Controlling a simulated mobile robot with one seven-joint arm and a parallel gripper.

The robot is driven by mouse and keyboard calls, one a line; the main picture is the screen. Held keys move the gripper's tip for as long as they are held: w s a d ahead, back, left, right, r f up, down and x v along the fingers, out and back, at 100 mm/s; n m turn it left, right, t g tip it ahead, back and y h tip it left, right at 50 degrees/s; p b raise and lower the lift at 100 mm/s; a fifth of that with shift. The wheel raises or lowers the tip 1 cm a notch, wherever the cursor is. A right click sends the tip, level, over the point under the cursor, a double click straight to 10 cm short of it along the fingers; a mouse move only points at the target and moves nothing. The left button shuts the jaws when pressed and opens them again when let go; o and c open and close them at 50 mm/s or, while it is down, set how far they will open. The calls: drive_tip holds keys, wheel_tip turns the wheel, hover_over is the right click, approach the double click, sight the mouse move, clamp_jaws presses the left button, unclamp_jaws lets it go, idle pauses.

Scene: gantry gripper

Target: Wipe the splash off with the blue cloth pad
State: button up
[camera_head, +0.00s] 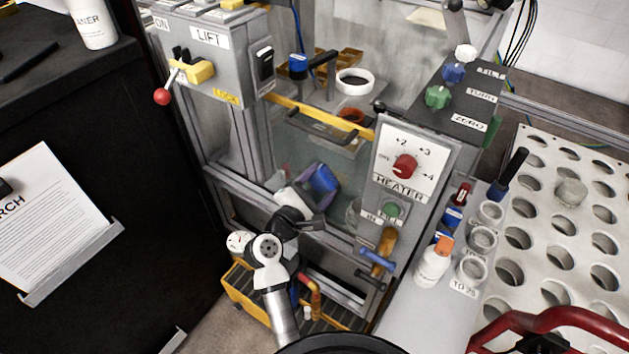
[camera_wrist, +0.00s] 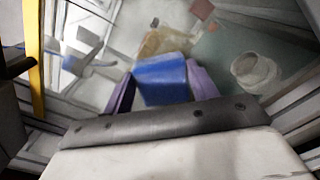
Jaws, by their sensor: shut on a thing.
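My gripper (camera_head: 316,184) is in front of the glass pane (camera_head: 292,142) of the gantry machine, left of the heater panel. It is shut on the blue cloth pad (camera_head: 325,178). In the wrist view the blue pad (camera_wrist: 161,80) sits between the two purple fingers of my gripper (camera_wrist: 160,88). The pad's far end faces the glass; I cannot tell whether it touches. A tan-brown patch (camera_wrist: 166,40) shows beyond the pad; I cannot tell whether it is the splash or something behind the glass. No clear splash shows in the head view.
The heater panel (camera_head: 411,165) with a red knob stands close to the right of my gripper. A yellow-edged bar (camera_head: 320,118) runs above it. The lift box (camera_head: 215,55) is at upper left. A white bottle (camera_head: 432,263) and a perforated rack (camera_head: 577,215) are at right.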

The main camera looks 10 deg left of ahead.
sight(356, 186)
drive_tip(key=shift+s+d, duration=0.35)
drive_tip(key=shift+d, duration=0.5)
drive_tip(key=shift+s+d, duration=0.3)
drive_tip(key=shift+d, duration=0.5)
drive_tip(key=shift+s+d+p, duration=0.25)
drive_tip(key=shift+d, duration=0.65)
drive_tip(key=shift+s+d+p, duration=0.2)
drive_tip(key=shift+s+d, duration=0.05)
drive_tip(key=shift+d, duration=0.65)
drive_tip(key=shift+s, duration=0.1)
